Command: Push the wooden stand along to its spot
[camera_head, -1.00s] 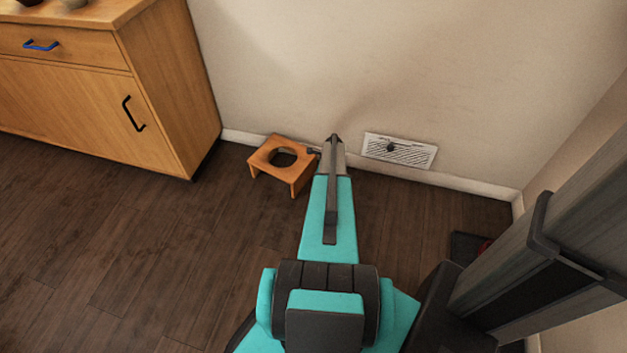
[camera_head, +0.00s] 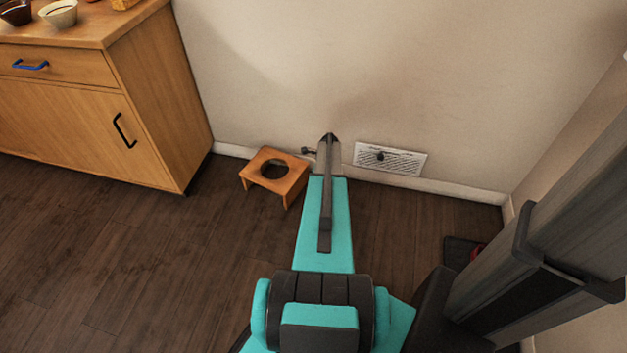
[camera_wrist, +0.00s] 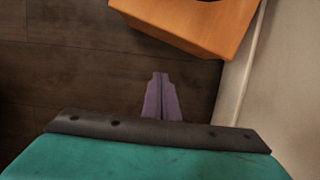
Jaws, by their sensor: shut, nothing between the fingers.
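The wooden stand (camera_head: 285,184) is a low orange-brown stool with a round hole in its top. It stands on the dark floor near the wall, between the cabinet and my arm in the head view. In the wrist view, part of the stand (camera_wrist: 195,22) fills the top right. My gripper (camera_wrist: 160,76) shows there as two purple fingers, shut and empty, pointing toward the stand. A strip of floor shows between the fingertips and the stand in that picture. No marked spot is distinguishable on the floor.
A wooden cabinet (camera_head: 80,123) with bowls on top stands at the left. The wall's white baseboard (camera_head: 450,187) runs behind the stand, with a vent (camera_head: 405,162) to the right. A dark item (camera_head: 458,250) lies at the right. Floor in front of the cabinet is clear.

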